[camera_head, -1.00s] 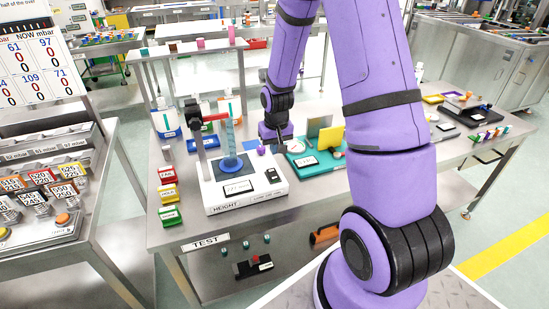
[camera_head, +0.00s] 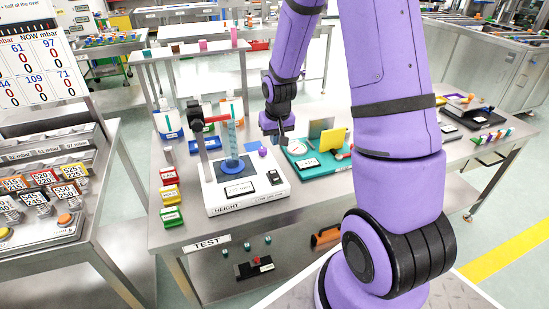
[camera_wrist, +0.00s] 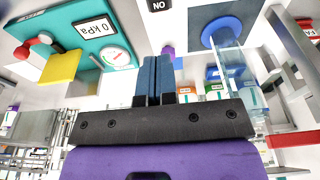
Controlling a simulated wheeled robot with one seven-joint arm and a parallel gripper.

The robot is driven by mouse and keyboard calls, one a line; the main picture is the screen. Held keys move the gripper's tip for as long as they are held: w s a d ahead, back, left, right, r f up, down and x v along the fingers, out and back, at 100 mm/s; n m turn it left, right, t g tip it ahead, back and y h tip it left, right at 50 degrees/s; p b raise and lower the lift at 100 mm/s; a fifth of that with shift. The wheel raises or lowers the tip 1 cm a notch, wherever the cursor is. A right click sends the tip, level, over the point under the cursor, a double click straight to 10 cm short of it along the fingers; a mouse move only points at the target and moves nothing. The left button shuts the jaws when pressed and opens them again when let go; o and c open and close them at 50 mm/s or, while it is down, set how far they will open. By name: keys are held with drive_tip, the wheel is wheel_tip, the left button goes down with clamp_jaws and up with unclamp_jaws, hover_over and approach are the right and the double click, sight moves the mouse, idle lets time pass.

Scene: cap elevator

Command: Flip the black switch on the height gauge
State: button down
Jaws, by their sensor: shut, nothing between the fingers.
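The height gauge (camera_head: 219,202) is a white box labelled HEIGHT on the steel table, with a blue disc and a clear tube on it. Its black switch (camera_head: 273,178) is at the right of the top face. In the wrist view, a black piece marked "NO" (camera_wrist: 158,5), probably the switch, is cut off at the top edge. My gripper (camera_head: 284,144) is above and behind the gauge's right rear corner, apart from the switch. In the wrist view its blue fingers (camera_wrist: 155,75) are together with nothing between them.
A purple knob (camera_head: 262,153) sits on the gauge's rear right. A teal pressure device (camera_head: 300,164) with a yellow plate stands just right of it. A column with a red arm (camera_head: 216,119) rises at left. Red, yellow and green blocks line the left edge.

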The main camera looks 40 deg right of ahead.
sight(273, 172)
drive_tip(key=f, duration=0.4)
drive_tip(key=w+f, duration=0.1)
drive_tip(key=f, duration=0.4)
drive_tip(key=w+f, duration=0.1)
drive_tip(key=f, duration=0.3)
drive_tip(key=shift+w+d+f, duration=0.15)
drive_tip(key=shift+d+f, duration=0.2)
drive_tip(key=shift+f, duration=0.05)
drive_tip(key=shift+w+f+g, duration=0.1)
drive_tip(key=shift+f+g, duration=0.15)
drive_tip(key=shift+g, duration=0.15)
drive_tip(key=shift+s, duration=0.2)
